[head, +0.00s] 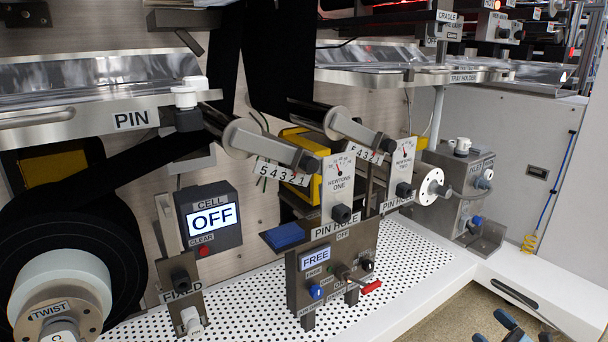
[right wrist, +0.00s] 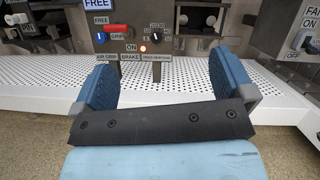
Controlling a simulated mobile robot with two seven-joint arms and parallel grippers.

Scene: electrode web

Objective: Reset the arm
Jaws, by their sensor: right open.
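My right gripper (head: 515,328) shows at the bottom right edge of the head view, only its blue fingertips in sight. In the right wrist view my right gripper (right wrist: 163,82) is open, with its two blue fingers wide apart and nothing between them. It is apart from the control box (head: 330,278) with the "FREE" display, which lies beyond the fingers in the right wrist view. My left gripper is not in view.
A white perforated shelf (head: 420,262) runs under the control box. Its white front edge (head: 548,300) is near my right gripper. A large black roll (head: 65,225) stands at left, and a grey inlet box (head: 455,185) at right. The brown floor (head: 455,318) in front is clear.

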